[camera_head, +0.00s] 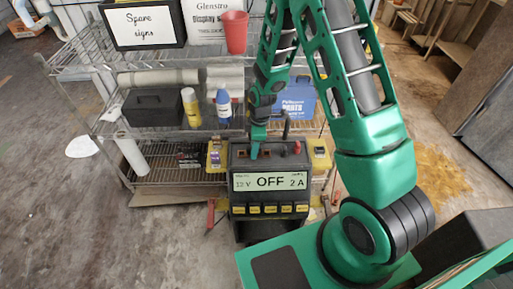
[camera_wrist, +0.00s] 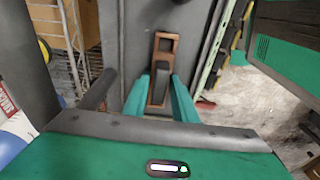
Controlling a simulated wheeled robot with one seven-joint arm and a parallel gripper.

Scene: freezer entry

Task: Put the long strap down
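In the wrist view, a brown, copper-coloured strap (camera_wrist: 167,42) with long slots lies between the two teal fingers of my gripper (camera_wrist: 161,82). The fingertips are against its two sides, so the gripper looks shut on it. One end reaches past the fingertips over a dark grey surface; whether it touches that surface is unclear. In the head view, my gripper (camera_head: 255,150) points down at the top of a black unit (camera_head: 240,182) whose display reads OFF, 12 V, 2 A.
Dark and red posts (camera_head: 297,148) stand on the unit's top, close to my gripper. Behind is a wire shelf (camera_head: 160,178) with a black box (camera_head: 152,108), bottles and a blue case (camera_head: 296,100).

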